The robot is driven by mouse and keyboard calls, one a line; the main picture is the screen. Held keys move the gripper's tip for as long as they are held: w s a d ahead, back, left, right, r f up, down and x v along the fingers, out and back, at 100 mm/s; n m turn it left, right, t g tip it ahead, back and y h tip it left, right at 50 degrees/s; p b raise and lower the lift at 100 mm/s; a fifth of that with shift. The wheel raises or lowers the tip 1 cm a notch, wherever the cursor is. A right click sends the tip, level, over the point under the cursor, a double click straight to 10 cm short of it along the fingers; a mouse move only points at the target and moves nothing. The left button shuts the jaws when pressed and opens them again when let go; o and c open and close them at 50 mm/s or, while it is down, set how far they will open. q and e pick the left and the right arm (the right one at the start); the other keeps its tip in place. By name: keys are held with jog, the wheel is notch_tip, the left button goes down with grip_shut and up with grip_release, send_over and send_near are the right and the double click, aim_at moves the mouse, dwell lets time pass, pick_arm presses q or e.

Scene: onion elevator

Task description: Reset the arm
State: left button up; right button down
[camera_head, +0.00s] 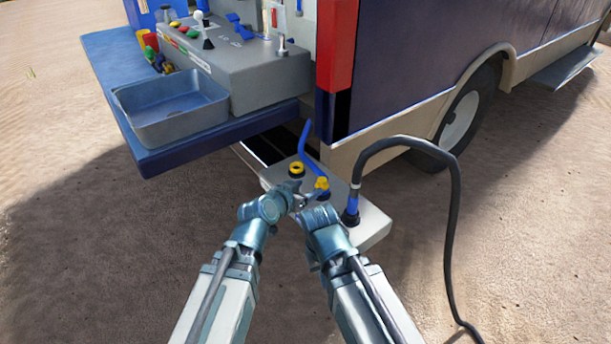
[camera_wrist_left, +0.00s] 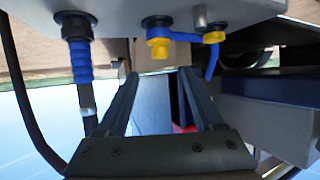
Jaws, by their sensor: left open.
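My left gripper (camera_head: 298,194) is over the near part of a pale grey ledge (camera_head: 374,226) on the vehicle's side. In the left wrist view its two dark fingers (camera_wrist_left: 158,82) are apart, with nothing held between them. My right wrist (camera_head: 322,216) is close beside it on the right; its fingers are too small and overlapped to make out. Just beyond are a yellow ring fitting (camera_head: 297,169) and a yellow cap (camera_head: 321,184) with a blue strap (camera_head: 306,140). The yellow fitting (camera_wrist_left: 158,46) also shows in the left wrist view, apart from the fingertips.
A black hose (camera_head: 454,205) with a blue connector (camera_head: 352,204) is plugged into the ledge at right and trails to the ground. A metal basin (camera_head: 172,128) sits on a blue shelf (camera_head: 220,132) beside a grey control box (camera_head: 262,75). Open sandy ground lies left.

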pick_arm(q)
jog(key=shift+f, duration=0.15)
jog(key=s+a+f+n+g+y, duration=0.3)
jog(key=s+a+f+g, duration=0.3)
jog(key=a, duration=0.3)
jog(key=s+a+f+n+g+y, duration=0.35)
jog(key=s+a+f, duration=0.25)
jog(key=s+a, duration=0.25)
jog(key=s+d+r+m+p, duration=0.1)
jog(key=d+r+p, duration=0.2)
jog(key=r+p, duration=0.4)
jog(key=s+d+r+m+g+y+p, duration=0.1)
jog(key=s+d+r+p, duration=0.1)
jog(key=r+p, duration=0.6)
jog(key=s+d+r+m+p, duration=0.2)
jog(key=d+r+p, duration=0.3)
jog(key=r+p, duration=0.3)
jog(key=shift+s+g, duration=0.2)
jog(key=shift+g, duration=0.15)
jog(key=shift+d+r, duration=0.1)
